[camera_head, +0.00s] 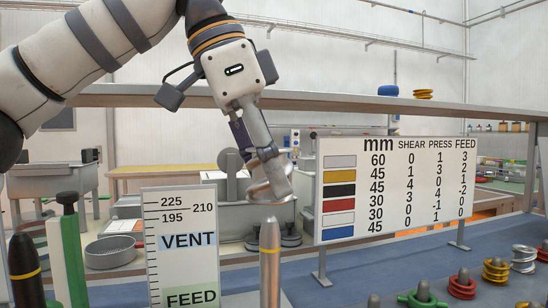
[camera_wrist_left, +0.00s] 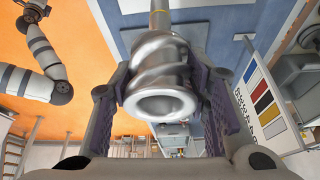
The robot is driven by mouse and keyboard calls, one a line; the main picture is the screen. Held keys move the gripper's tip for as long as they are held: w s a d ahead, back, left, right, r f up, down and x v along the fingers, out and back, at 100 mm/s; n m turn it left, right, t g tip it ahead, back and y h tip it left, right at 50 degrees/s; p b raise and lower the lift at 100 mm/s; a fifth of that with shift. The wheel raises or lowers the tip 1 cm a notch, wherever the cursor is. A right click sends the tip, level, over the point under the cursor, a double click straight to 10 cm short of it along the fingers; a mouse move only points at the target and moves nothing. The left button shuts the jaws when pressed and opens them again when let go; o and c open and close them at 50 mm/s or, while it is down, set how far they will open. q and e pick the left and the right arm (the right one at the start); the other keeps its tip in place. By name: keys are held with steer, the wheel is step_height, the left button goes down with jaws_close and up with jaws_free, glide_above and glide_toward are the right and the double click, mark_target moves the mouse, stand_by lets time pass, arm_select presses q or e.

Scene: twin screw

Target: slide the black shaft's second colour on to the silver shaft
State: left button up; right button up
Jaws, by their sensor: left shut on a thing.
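The silver shaft (camera_head: 270,275) stands upright with a pointed tip and a thin yellow band. The black shaft (camera_head: 25,275), also banded in yellow, stands at the far left. My left gripper (camera_head: 270,182) is shut on a silver screw element (camera_head: 268,190) and holds it just above the silver shaft's tip, with a small gap in the head view. In the left wrist view, the silver element (camera_wrist_left: 163,85) sits between both fingers, its open ring facing the camera. The shaft shows beyond it at the top (camera_wrist_left: 159,20). My right gripper is not in view.
A scale board (camera_head: 180,250) marked VENT and FEED stands between the shafts. A colour chart (camera_head: 392,188) stands behind right. Red (camera_head: 462,288), yellow (camera_head: 495,272), silver (camera_head: 523,260) and green (camera_head: 421,300) elements sit on pegs at right. A green-and-white post (camera_head: 70,255) stands near the black shaft.

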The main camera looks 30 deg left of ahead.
mark_target(269, 215)
arm_select(q)
steer(key=shift+w+f, duration=0.2)
steer(key=shift+f, duration=0.5)
steer(key=shift+s+f, duration=0.15)
steer(key=shift+s, duration=0.05)
steer(key=shift+f, duration=1.2)
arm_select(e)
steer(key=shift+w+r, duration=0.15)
arm_select(q)
steer(key=shift+p, duration=0.3)
